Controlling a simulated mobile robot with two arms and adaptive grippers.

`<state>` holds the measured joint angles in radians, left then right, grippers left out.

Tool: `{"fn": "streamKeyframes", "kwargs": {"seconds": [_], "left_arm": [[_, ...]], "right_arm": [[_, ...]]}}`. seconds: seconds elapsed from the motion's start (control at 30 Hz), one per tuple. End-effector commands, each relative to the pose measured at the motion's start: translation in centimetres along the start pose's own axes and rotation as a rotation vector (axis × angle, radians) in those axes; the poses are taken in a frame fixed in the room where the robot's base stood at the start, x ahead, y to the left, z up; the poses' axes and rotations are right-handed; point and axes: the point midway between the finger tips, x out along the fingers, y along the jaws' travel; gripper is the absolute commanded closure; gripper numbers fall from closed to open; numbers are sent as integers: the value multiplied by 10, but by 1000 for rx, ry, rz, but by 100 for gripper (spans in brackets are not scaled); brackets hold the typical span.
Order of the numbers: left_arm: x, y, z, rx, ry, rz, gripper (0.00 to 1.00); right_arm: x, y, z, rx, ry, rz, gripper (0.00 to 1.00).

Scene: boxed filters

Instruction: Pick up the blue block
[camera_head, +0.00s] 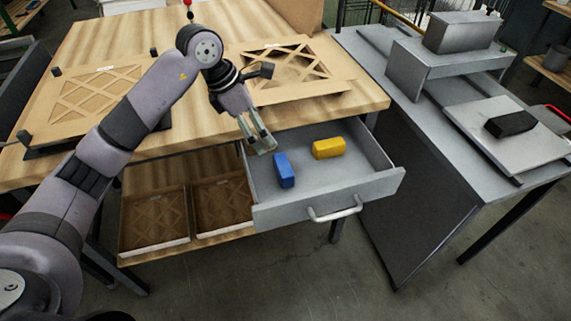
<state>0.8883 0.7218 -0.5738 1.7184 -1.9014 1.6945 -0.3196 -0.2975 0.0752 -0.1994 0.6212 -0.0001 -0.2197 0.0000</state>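The blue block (284,170) stands in the open grey drawer (330,189), toward its left side. A yellow block (328,148) lies in the same drawer, to the right of the blue block and farther back. My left gripper (262,145) points down over the drawer's back left part, just above and left of the blue block in the picture. It appears apart from the block. Its fingers look close together, but their opening is too small to judge. My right gripper is not in view.
The wooden table (200,120) above the drawer carries lattice filter frames (287,71). Boxed filters (155,220) sit on a lower shelf left of the drawer. A grey bench (400,115) with metal equipment stands to the right.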

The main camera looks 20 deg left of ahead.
Motion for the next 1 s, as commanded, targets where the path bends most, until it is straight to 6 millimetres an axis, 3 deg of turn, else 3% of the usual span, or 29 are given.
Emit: {"fn": "streamKeyframes", "kwargs": {"seconds": [0.17, 0.6, 0.83, 1.0], "left_arm": [[16, 3, -6, -4, 29, 6, 2], [105, 3, -7, -3, 24, 5, 2], [122, 3, -8, -3, 24, 6, 2], [143, 2, -10, -6, 23, 3, 2]], "right_arm": [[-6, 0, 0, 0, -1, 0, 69], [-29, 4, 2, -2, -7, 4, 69], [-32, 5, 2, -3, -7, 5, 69], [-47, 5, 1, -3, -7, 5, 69]]}}
